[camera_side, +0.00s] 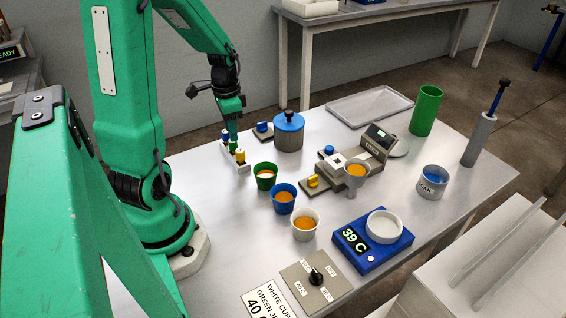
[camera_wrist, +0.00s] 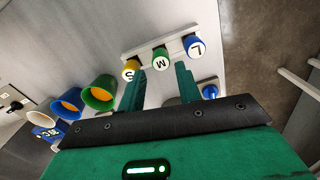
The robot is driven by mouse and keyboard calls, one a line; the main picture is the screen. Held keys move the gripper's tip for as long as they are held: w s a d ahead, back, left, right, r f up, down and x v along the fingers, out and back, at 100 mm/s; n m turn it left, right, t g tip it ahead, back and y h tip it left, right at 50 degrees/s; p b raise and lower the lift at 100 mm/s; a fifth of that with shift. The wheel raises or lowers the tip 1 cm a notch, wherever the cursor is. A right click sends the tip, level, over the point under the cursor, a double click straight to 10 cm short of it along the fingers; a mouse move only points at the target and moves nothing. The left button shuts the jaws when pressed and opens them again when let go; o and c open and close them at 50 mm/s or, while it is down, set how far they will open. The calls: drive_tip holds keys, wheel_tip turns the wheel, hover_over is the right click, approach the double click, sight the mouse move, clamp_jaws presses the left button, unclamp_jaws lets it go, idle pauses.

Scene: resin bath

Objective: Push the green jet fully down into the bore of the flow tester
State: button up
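The green jet, marked M (camera_wrist: 161,60), stands in a white rack (camera_wrist: 134,54) between the yellow jet, marked S (camera_wrist: 131,70), and the blue jet, marked L (camera_wrist: 194,47). My gripper (camera_wrist: 160,72) is open, its fingers apart on either side of the green jet's line; I cannot tell whether they reach around it. In the side view my gripper (camera_side: 231,137) is low over the rack (camera_side: 240,167) and mostly hides the green jet. The grey flow tester (camera_side: 370,150) stands mid-table with a funnel (camera_side: 356,181); its bore is not clear.
Green (camera_side: 265,182), blue (camera_side: 284,203) and white (camera_side: 305,231) cups stand right of the rack. A blue-lidded pot (camera_side: 289,135) is behind. A sign (camera_side: 265,303) names white cup and green jet. The table's back middle holds an empty tray (camera_side: 365,108).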

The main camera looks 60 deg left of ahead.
drive_tip(key=shift+a+f, duration=0.1)
drive_tip(key=shift+f, duration=2.45)
clamp_jaws()
drive_tip(key=shift+r, duration=0.2)
drive_tip(key=shift+r, duration=4.85)
